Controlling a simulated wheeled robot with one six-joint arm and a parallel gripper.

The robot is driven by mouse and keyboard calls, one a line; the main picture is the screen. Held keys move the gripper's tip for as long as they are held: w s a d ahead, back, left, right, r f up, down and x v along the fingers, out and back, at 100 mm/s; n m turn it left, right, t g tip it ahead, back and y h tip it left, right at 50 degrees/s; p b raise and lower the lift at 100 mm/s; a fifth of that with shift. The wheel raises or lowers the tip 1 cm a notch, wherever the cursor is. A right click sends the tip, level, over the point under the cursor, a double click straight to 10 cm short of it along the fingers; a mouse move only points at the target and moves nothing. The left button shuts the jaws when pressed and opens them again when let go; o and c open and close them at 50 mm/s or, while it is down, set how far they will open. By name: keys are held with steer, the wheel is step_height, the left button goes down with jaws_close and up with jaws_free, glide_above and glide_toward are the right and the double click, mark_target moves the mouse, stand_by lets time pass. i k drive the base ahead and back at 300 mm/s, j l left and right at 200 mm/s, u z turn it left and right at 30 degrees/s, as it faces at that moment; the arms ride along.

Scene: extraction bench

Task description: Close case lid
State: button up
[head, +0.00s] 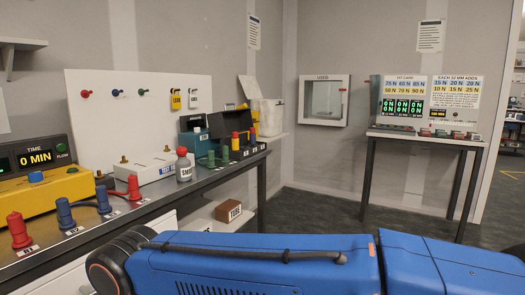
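A small dark teal case (197,144) stands towards the far end of the bench on the left. A dark panel (230,122) stands raised and tilted at its right side and looks like its open lid. The hinge and the inside of the case are too small to make out. My gripper is not in view. Only my blue arm shows, lying across the bottom foreground, well apart from the case.
On the bench (136,212), a bottle (184,165) and several coloured posts stand in front of the case. A white block (145,168) lies to its left, and a yellow timer unit (42,192) sits nearer. A second table (427,136) stands at the back right.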

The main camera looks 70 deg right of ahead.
mark_target(221, 124)
steer(key=z, duration=1.7)
steer(key=j+z, duration=0.2)
